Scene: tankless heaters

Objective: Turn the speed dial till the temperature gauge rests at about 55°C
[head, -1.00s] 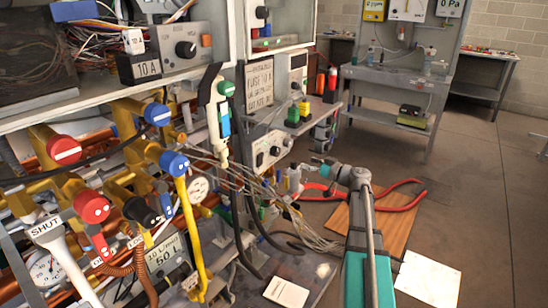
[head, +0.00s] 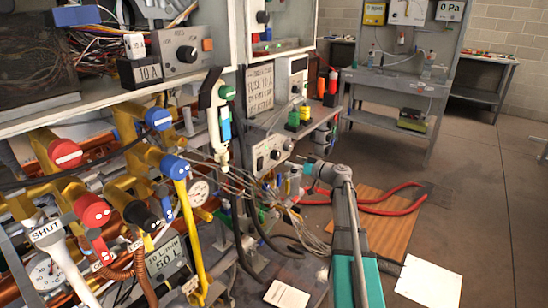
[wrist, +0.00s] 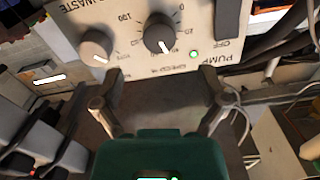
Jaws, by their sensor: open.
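The pump box (head: 268,152) shows in the head view on the bench shelf beyond the pipes. In the wrist view its panel carries a black speed dial (wrist: 158,33) with a white pointer line and a scale around it. My gripper (wrist: 163,88) is open and empty, its two fingers spread below the panel and apart from the dial. In the head view my gripper (head: 312,165) is just right of the pump box. A white round gauge (head: 45,273) at lower left may be the temperature gauge; its reading is too small to tell.
A beige knob (wrist: 96,46) sits left of the dial and a green lamp (wrist: 194,54) to its right. Another round gauge (head: 199,192) stands among the pipes. Black hoses (head: 240,180) and loose wires hang near the box. Open floor lies at right.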

